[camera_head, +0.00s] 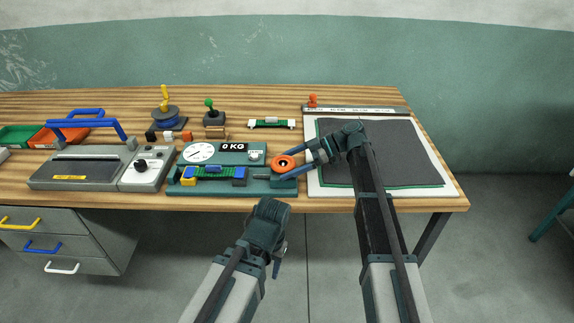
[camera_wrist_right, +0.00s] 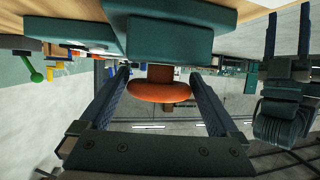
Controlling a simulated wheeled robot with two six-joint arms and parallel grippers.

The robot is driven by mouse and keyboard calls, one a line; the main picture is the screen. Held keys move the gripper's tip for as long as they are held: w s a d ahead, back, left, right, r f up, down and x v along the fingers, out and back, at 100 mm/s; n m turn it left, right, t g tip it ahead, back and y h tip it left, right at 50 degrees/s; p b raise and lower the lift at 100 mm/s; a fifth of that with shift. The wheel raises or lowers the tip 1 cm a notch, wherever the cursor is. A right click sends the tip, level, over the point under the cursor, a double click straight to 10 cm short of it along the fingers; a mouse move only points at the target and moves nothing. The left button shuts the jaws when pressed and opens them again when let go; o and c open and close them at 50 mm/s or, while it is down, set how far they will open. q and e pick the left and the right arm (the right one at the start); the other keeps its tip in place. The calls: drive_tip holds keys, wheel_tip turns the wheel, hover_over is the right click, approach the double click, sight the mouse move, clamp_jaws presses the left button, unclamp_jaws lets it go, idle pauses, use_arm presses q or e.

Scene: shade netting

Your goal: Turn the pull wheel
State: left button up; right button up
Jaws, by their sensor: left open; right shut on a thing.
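The pull wheel (camera_head: 283,163) is an orange ring with a dark centre at the right end of a teal tester (camera_head: 225,188). A green strip (camera_head: 211,172) lies between two blue-topped clamps on it. The display (camera_head: 233,147) reads 0 KG. My right gripper (camera_head: 291,163) is shut on the wheel from the right; in the right wrist view the orange wheel (camera_wrist_right: 158,93) sits between its blue fingers. My left gripper (camera_head: 270,208) is in front of the table edge, apart from everything; its open, empty fingers show in the right wrist view (camera_wrist_right: 288,22).
A dark sheet on a white-edged board (camera_head: 431,175) lies under my right arm. A grey sealer-like device with a blue handle (camera_head: 75,170) stands at left.

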drive_tip(key=m+t, duration=0.1)
drive_tip(key=t, duration=0.1)
drive_tip(key=s+m+t, duration=0.1)
drive_tip(key=m, duration=0.1)
drive_tip(key=shift+t, duration=0.4)
drive_tip(key=m+t, duration=0.2)
drive_tip(key=m+t+h, duration=0.1)
drive_tip(key=t, duration=0.1)
drive_tip(key=m+t, duration=0.2)
drive_tip(key=shift+s+a+m+h, duration=0.15)
drive_tip(key=shift+s+m+h, duration=0.1)
drive_tip(key=shift+m+h, duration=0.05)
drive_tip(key=m+t+h, duration=0.3)
drive_tip(key=shift+a+m, duration=0.1)
drive_tip(key=shift+m, duration=0.2)
drive_tip(key=shift+a+m+t+h, duration=0.15)
drive_tip(key=shift+m+t+h, duration=1.05)
drive_tip(key=shift+m+h, duration=1.1)
drive_tip(key=o, duration=0.9)
